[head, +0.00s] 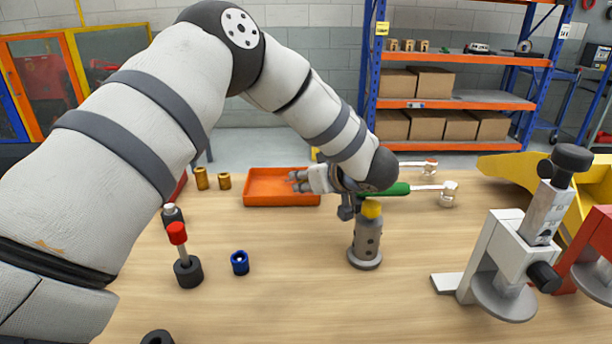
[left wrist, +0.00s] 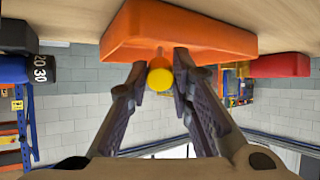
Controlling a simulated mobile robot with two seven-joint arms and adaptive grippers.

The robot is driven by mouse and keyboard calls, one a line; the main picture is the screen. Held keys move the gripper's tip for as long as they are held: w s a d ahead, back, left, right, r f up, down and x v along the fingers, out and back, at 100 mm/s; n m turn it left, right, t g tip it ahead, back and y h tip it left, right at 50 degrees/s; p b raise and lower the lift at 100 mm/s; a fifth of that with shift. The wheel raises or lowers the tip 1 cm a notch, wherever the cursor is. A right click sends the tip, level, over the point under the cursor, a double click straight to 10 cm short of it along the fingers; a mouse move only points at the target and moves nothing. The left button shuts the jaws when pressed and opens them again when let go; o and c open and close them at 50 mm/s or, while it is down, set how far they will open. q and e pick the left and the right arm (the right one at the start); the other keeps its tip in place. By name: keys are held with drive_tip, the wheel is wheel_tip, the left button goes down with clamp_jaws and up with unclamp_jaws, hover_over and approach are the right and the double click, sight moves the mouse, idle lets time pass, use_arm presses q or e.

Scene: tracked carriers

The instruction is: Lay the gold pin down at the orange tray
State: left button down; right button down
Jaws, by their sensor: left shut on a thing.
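The orange tray (head: 262,198) lies on the table just left of the picture's middle. In the left wrist view its orange wall (left wrist: 180,35) fills the top, beyond the fingers. My left gripper (head: 297,181) is at the tray's right side in the head view, seemingly over its rim. In the left wrist view my left gripper (left wrist: 161,70) is shut on the gold pin (left wrist: 159,77), whose round yellow end faces the camera. The pin cannot be made out in the head view. Whether it touches the tray cannot be told. My right gripper is not in view.
Brass cylinders (head: 201,178) stand left of the tray. A green-handled tool (head: 398,189) lies behind the post. White clamp stand (head: 497,258) is at right.

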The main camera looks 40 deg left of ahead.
use_arm(q)
drive_tip(key=c, duration=1.3)
unclamp_jaws()
drive_tip(key=shift+c, duration=0.2)
wheel_tip(320, 180, up, 10)
